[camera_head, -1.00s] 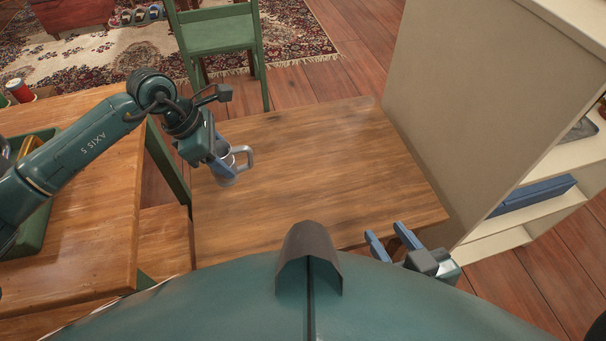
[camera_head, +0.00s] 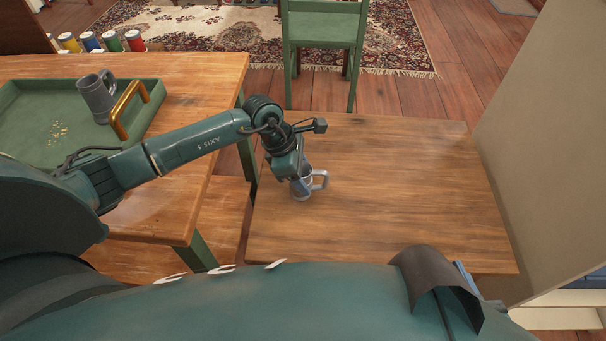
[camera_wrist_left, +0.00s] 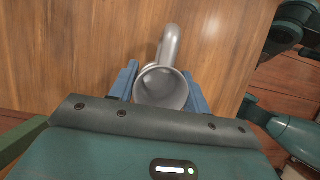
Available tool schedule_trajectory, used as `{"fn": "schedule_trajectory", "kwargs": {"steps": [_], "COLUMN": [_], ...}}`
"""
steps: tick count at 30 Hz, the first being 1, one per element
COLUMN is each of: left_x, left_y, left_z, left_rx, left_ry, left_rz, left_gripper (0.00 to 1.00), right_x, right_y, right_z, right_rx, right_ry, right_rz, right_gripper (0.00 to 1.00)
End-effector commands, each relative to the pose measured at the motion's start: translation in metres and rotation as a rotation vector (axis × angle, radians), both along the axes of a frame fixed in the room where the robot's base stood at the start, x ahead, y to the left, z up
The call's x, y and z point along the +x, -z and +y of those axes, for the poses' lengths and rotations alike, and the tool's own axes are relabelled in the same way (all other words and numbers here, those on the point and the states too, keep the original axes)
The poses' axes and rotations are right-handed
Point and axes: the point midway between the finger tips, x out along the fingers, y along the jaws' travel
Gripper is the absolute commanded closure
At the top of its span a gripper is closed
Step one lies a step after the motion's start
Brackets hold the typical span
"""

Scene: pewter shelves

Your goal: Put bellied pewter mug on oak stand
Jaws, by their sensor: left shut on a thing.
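My left gripper (camera_head: 301,186) is shut on a grey pewter mug (camera_head: 306,190), holding it upright with its handle to the right. In the left wrist view I look into the mug's open mouth (camera_wrist_left: 162,88), with a blue finger on each side. The mug is over the left part of a brown wooden top (camera_head: 390,190), which may be the oak stand; I cannot tell if it touches. A second pewter mug (camera_head: 97,96) stands in the green tray. My right gripper (camera_head: 462,277) is mostly hidden behind my body, with only a bit of blue showing.
The green tray (camera_head: 28,128) with a brass handle lies on an orange-brown table (camera_head: 205,90) at left, several paint-like jars behind it. A green chair (camera_head: 325,35) stands beyond the wooden top, a pale shelf unit (camera_head: 550,160) to its right. The wooden top is otherwise clear.

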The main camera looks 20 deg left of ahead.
Motion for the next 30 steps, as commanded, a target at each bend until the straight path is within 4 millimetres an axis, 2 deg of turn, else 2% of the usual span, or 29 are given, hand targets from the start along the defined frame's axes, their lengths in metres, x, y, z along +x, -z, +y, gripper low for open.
{"fn": "schedule_trajectory", "kwargs": {"steps": [8,9,16,25,30], "left_x": [0.001,0.0,0.0,0.0,-0.001], "left_y": [0.002,0.001,0.001,-0.002,-0.022], "left_z": [0.0,0.0,0.0,0.0,0.008], "left_rx": [-0.001,-0.001,-0.001,-0.001,0.0], "left_ry": [0.0,0.001,0.0,0.0,0.0], "left_rz": [-0.003,-0.002,-0.001,-0.001,-0.005], "left_gripper": [0.81,0.51,0.32,0.31,0.31], "right_x": [0.0,0.0,0.0,0.001,0.001], "right_y": [0.003,0.003,0.002,-0.002,-0.009], "right_z": [0.0,0.001,0.001,0.001,0.0], "right_rx": [-0.004,-0.007,-0.007,-0.004,0.007], "right_ry": [-0.002,-0.004,-0.005,-0.006,0.0], "right_rz": [0.001,0.001,0.001,-0.002,-0.012], "right_gripper": [0.6,0.6,0.6,0.6,0.6]}}
